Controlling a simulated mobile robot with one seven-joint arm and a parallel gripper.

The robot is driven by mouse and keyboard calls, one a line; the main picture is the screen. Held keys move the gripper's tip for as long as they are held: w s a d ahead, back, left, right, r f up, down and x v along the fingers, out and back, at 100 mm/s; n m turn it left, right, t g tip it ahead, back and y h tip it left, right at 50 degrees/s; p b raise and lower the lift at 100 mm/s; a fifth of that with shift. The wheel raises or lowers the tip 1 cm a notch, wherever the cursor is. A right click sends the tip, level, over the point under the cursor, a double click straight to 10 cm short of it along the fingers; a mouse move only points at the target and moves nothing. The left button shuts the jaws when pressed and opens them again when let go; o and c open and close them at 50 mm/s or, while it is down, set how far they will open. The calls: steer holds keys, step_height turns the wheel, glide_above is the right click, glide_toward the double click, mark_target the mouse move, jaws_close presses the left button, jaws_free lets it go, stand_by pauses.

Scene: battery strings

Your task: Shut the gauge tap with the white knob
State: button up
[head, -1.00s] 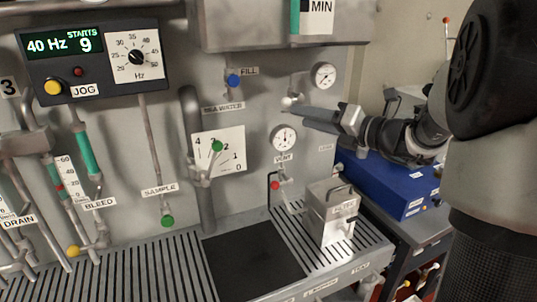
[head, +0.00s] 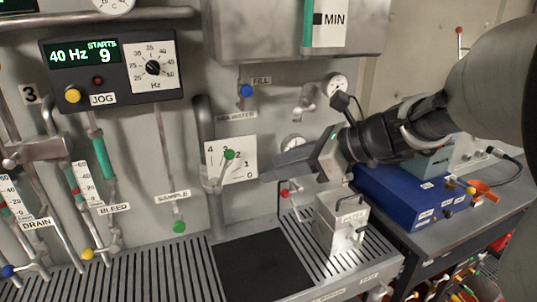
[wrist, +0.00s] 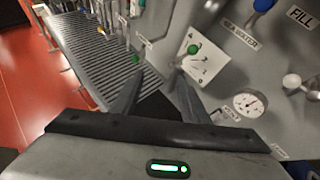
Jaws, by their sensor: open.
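The gauge tap with the white knob (head: 297,110) is on the panel, below and left of the upper round gauge (head: 335,84). The knob is small in the head view. In the wrist view the white knob (wrist: 291,81) shows at the right edge, with its short lever running right. My gripper (head: 264,176) is below and left of this tap, in front of the lower gauge, and apart from the knob. In the wrist view my gripper (wrist: 160,82) has its two fingers spread with nothing between them. The lever's exact angle is hard to tell.
The lower gauge (head: 293,143) is partly covered by my gripper. Nearby are the red vent knob (head: 284,192), the green knob (head: 229,155) on the numbered plate and the blue fill knob (head: 246,91). A metal filter box (head: 340,222) stands below on the grating.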

steer(key=shift+s, duration=0.15)
steer(key=m+t+p, duration=0.4)
steer(key=m+t, duration=0.5)
steer(key=m, duration=0.7)
glide_toward(304, 110)
steer(key=a+p+x, duration=0.1)
steer(key=p+x, duration=0.1)
steer(key=x, duration=1.3)
steer(key=shift+s+f+h, duration=0.3)
steer(key=shift+s+h, duration=0.1)
steer(key=c, duration=1)
